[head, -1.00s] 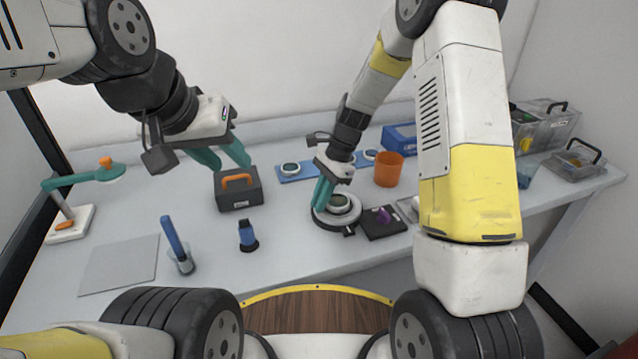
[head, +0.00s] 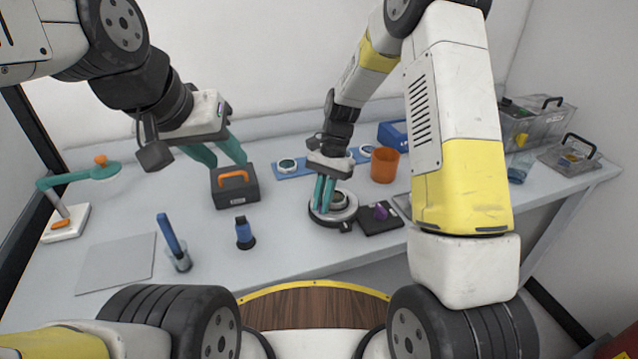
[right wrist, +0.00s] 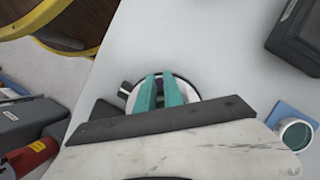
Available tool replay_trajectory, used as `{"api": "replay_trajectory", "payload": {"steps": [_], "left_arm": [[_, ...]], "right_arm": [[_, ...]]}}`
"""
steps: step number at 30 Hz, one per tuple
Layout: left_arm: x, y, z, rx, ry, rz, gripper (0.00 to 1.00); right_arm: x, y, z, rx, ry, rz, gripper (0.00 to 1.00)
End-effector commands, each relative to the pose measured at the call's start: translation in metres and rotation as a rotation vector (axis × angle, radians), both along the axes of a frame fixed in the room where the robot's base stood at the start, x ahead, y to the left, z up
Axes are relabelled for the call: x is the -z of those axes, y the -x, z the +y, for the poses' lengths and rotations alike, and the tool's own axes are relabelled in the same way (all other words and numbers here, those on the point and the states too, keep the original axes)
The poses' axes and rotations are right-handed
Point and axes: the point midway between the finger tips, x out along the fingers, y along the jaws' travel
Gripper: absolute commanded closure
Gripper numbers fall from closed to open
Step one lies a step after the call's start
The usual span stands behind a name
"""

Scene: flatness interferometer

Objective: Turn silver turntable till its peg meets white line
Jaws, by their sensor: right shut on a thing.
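The silver turntable (head: 347,213), a round silver disc on a dark base, stands near the table's front edge, right of the middle in the head view. A dark, round part sits at its centre. My right gripper (head: 323,209) points down at the front-left of the disc, its teal fingers shut on the turntable's peg, which they hide. In the right wrist view the fingers (right wrist: 160,84) reach over the disc (right wrist: 132,97). The white line cannot be made out. My left gripper (head: 227,160) is open and empty, above and behind a dark box.
The dark box with orange handle (head: 235,192) stands left of the turntable. A black pad with a purple piece (head: 382,222) lies close on its right, with an orange cup (head: 384,165) behind. A blue strip (head: 318,167) lies behind. The front-left table holds a blue-topped piece (head: 243,234).

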Motion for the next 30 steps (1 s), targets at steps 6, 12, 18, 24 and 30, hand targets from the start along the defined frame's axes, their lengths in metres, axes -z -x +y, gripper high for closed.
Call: {"api": "replay_trajectory", "payload": {"steps": [6,12,18,24,30], "left_arm": [[0.0,0.0,0.0,0.0,0.0,0.0,0.64],[0.0,0.0,0.0,0.0,0.0,0.0,0.64],[0.0,0.0,0.0,0.0,0.0,0.0,0.64],[0.0,0.0,0.0,0.0,0.0,0.0,0.64],[0.0,0.0,0.0,0.0,0.0,0.0,0.64]], "right_arm": [[-0.001,0.002,-0.005,-0.107,0.001,-0.002,1.0],[-0.001,0.005,-0.009,-0.207,0.001,-0.002,1.0],[-0.001,0.007,-0.013,-0.306,0.001,-0.003,1.0],[-0.001,0.009,-0.018,-0.407,0.001,-0.002,1.0],[-0.001,0.011,-0.023,-0.508,0.001,-0.003,1.0]]}}
